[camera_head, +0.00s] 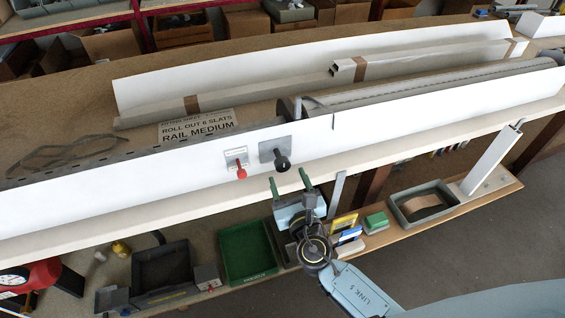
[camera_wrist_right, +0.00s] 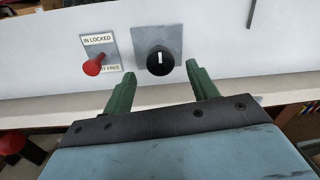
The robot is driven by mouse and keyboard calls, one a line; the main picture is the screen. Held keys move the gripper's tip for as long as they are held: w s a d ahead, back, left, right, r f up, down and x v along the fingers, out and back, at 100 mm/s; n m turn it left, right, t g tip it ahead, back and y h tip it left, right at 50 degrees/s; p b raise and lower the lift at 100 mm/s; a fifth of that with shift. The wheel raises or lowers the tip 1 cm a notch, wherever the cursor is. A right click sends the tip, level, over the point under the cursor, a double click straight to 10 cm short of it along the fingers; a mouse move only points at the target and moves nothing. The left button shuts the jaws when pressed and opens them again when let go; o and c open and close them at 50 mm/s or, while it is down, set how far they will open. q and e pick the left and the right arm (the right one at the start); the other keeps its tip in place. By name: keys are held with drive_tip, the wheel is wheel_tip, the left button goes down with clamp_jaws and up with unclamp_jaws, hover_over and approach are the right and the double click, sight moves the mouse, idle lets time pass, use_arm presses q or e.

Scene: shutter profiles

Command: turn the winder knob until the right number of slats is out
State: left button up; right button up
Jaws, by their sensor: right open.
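The black winder knob (camera_head: 282,163) sits on a grey plate on the white front panel. In the right wrist view the knob (camera_wrist_right: 160,60) has a white mark pointing about straight up. A red lever (camera_head: 240,171) on a labelled plate is left of it; the label reads "IN LOCKED" in the right wrist view (camera_wrist_right: 98,39). My right gripper (camera_head: 290,182) is open below and in front of the knob, its green fingers apart and not touching it. A sign (camera_head: 196,127) reads "ROLL OUT 6 SLATS, RAIL MEDIUM". The grey slatted roll (camera_head: 400,89) lies behind the panel. My left gripper is not seen.
Below the panel, a lower shelf holds a green tray (camera_head: 248,253), a dark bin (camera_head: 162,270), a green block (camera_head: 375,222) and a grey tray (camera_head: 424,203). A grey upright strip (camera_head: 337,194) stands right of my right gripper. Long wrapped profiles (camera_head: 430,62) lie behind.

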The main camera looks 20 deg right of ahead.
sight(284, 168)
drive_tip(key=w, duration=0.6)
drive_tip(key=shift+c, duration=0.5)
drive_tip(key=c, duration=0.9)
drive_tip(key=shift+m, duration=0.4)
drive_tip(key=m+b, duration=0.2)
drive_tip(key=m, duration=0.3)
drive_tip(key=shift+d+f, duration=0.1)
drive_tip(key=m+b, duration=0.1)
drive_tip(key=m, duration=0.3)
drive_tip(key=shift+m+g, duration=0.3)
drive_tip(key=shift+m+y+b, duration=0.4)
drive_tip(key=shift+m+b, duration=0.05)
drive_tip(key=shift+m, duration=0.85)
